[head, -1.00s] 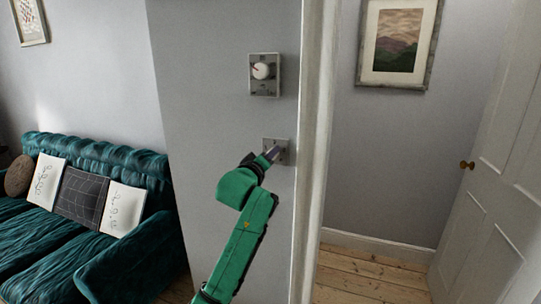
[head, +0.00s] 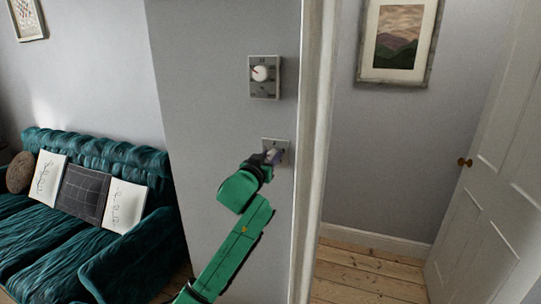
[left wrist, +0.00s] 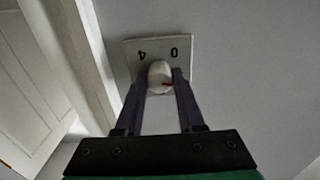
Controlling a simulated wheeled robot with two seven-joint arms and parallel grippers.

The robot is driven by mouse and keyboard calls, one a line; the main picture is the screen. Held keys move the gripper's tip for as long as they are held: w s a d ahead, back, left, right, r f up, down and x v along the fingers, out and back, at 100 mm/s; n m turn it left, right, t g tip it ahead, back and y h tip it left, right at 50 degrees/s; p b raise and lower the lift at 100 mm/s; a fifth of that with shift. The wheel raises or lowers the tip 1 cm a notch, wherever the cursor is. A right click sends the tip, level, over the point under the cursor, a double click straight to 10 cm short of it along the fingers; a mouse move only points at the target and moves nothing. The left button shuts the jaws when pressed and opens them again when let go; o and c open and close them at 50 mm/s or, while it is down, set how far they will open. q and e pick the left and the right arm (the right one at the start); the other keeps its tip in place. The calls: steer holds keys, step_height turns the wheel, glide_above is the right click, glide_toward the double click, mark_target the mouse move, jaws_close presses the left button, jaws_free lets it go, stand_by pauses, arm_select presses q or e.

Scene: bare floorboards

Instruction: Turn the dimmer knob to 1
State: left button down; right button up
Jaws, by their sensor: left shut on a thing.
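The dimmer knob (left wrist: 160,76) is small, round and white with a red mark. It sits on a pale square plate (left wrist: 131,61), which is the lower wall plate (head: 285,146) in the head view. Its digits 0 and 4 appear upside down in the left wrist view. My left gripper (head: 271,156) is at this plate. Its two dark fingers (left wrist: 160,80) are shut on the knob, one on each side. The red mark points to the lower right in the left wrist view; any digit there is hidden. My right gripper is not in view.
Above is another plate (head: 265,91) with a white knob (head: 260,73) and red pointer. A white door frame (head: 312,150) stands close to the right. A teal sofa (head: 140,262) is at the left, and a white door (head: 490,190) at the far right.

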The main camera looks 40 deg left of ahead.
arm_select(q)
steer(key=shift+f+m, duration=0.2)
steer(key=shift+m, duration=0.5)
steer(key=c, duration=0.5)
jaws_free()
steer(key=shift+r, duration=0.1)
steer(key=p+v, duration=0.4)
steer(key=v, duration=1)
steer(key=shift+s+d+p, duration=0.2)
steer(key=shift+s+p, duration=0.1)
steer(key=shift+s, duration=0.05)
steer(key=shift+w, duration=0.1)
